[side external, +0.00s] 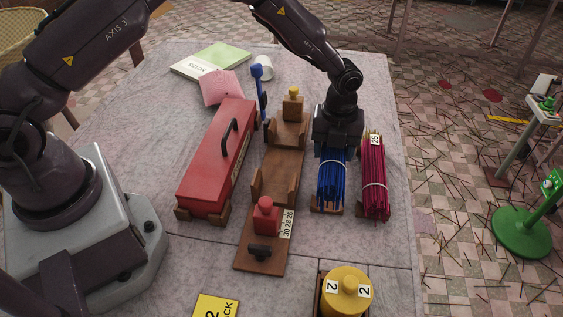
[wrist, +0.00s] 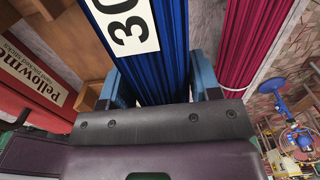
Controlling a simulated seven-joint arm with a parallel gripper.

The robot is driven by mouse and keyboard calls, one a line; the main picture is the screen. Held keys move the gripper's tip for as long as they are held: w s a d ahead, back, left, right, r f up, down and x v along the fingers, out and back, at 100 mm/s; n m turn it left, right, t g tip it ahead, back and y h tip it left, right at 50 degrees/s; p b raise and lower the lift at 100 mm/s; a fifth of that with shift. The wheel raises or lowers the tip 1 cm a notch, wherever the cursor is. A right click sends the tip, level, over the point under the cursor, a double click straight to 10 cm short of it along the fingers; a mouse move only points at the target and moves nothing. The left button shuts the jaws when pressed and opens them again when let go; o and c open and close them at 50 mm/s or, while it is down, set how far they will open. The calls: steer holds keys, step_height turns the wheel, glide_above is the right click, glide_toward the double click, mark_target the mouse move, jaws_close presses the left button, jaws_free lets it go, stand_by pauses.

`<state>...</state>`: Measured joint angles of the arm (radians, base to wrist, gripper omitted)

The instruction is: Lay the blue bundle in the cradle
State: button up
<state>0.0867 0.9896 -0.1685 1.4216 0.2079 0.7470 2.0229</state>
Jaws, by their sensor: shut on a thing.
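The blue bundle (side external: 331,185) is a tied sheaf of thin blue sticks, over a small wooden rest (side external: 327,209) right of centre. My gripper (side external: 334,150) is over its far part, shut on it.
A crimson bundle (side external: 374,185) labelled 26 lies close on the right. A long red box (side external: 218,155) stands left of the cradle. A yellow cylinder (side external: 346,292) stands in front.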

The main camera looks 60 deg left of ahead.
steer(key=shift+w+a+r, duration=0.15)
steer(key=shift+a, duration=0.05)
steer(key=s+a+r, duration=0.5)
steer(key=s+a, duration=0.3)
steer(key=shift+w+d+f, duration=0.1)
steer(key=shift+w+f, duration=0.05)
steer(key=shift+f, duration=1.95)
steer(key=shift+w+f, duration=0.1)
steer(key=shift+f, duration=2)
steer(key=o, duration=1)
steer(key=shift+c, duration=0.2)
